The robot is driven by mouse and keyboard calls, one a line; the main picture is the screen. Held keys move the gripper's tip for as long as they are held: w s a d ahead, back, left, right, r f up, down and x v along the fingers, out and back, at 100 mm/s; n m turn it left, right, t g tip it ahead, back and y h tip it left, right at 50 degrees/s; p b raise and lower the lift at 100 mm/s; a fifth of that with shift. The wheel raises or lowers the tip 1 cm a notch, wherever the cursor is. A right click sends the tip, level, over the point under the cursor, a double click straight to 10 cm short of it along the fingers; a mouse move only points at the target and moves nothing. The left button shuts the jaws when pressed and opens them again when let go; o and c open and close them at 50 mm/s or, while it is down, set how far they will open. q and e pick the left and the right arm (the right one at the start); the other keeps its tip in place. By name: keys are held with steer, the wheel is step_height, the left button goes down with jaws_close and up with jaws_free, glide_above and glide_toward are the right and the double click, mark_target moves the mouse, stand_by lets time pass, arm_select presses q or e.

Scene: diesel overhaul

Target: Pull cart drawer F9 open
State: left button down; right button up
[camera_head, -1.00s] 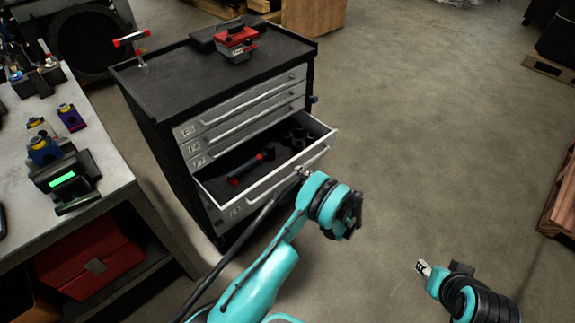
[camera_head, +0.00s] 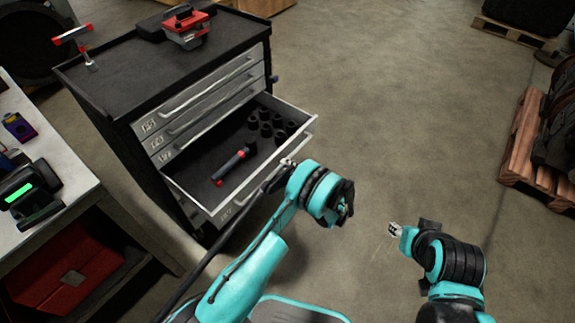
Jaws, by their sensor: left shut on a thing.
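The grey tool cart (camera_head: 110,65) stands at the upper left. One of its drawers (camera_head: 205,188), below several shut ones, is pulled well out; I cannot read its label surely. In it lie a red and black tool (camera_head: 233,164) and several black sockets (camera_head: 270,122). My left gripper (camera_head: 286,164) is shut on the bar handle at this drawer's front; my wrist partly hides the front. My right gripper (camera_head: 395,229) is apart from the cart, over the floor at right; its jaws are too small to judge.
A workbench (camera_head: 60,165) with devices stands at left, a red box (camera_head: 65,268) on its lower shelf. Pallets (camera_head: 525,150) stand at right. The middle floor is clear.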

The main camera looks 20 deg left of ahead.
arm_select(q)
steer(key=c, duration=1.6)
jaws_free()
steer(key=shift+o, duration=0.2)
steer(key=v, duration=1.2)
